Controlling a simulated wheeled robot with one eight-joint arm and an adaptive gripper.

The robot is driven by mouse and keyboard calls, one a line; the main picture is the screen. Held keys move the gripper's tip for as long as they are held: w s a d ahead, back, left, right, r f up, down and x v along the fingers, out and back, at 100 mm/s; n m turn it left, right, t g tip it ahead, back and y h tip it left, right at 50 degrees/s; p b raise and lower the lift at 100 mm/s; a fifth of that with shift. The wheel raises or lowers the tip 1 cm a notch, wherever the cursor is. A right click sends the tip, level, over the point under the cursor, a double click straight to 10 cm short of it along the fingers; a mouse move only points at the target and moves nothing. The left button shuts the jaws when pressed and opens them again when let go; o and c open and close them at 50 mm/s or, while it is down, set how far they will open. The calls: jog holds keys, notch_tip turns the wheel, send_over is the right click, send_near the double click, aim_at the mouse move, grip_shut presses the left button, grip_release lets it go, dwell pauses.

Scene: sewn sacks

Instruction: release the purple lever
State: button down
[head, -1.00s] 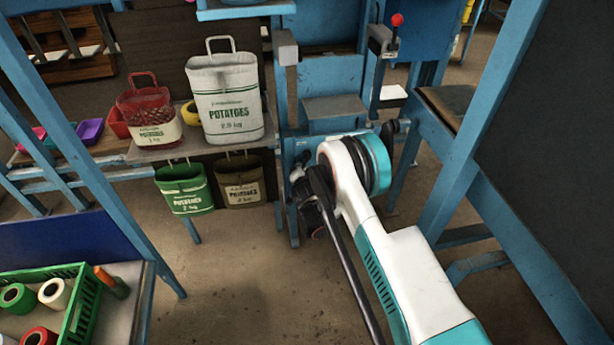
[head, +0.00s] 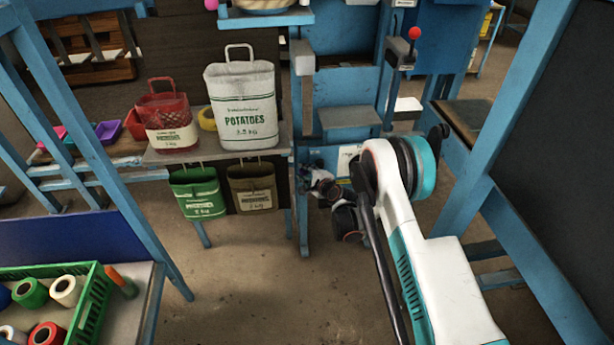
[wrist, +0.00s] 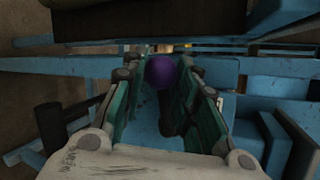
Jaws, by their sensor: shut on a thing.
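In the wrist view, the purple lever's round knob (wrist: 162,71) sits between the two green-padded fingers of my gripper (wrist: 162,85), near their tips. The fingers are shut on it. A dark shaft (wrist: 168,115) shows below the knob between the fingers. In the head view, my white and teal arm reaches to the blue frame, and its dark wrist end is low beside a blue post. The purple knob cannot be made out there.
A red-knobbed lever (head: 414,34) stands on the blue frame (head: 305,130). A white potato sack (head: 242,105) and a red sack (head: 170,118) stand on a shelf; green (head: 197,192) and brown (head: 252,188) sacks hang below. A green crate (head: 92,305) holds rolls. Floor in front is clear.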

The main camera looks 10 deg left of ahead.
jog(key=shift+d+r+m+y, duration=0.3)
jog(key=shift+r+m+y, duration=0.3)
jog(key=shift+m+y, duration=0.45)
jog(key=shift+r+m, duration=0.1)
jog(key=shift+m, duration=0.15)
jog(key=c, duration=1.2)
grip_release()
jog(key=shift+d, duration=0.1)
jog(key=shift+c, duration=0.2)
jog(key=v, duration=0.7)
jog(key=shift+s, duration=0.2)
jog(key=shift+r, duration=0.15)
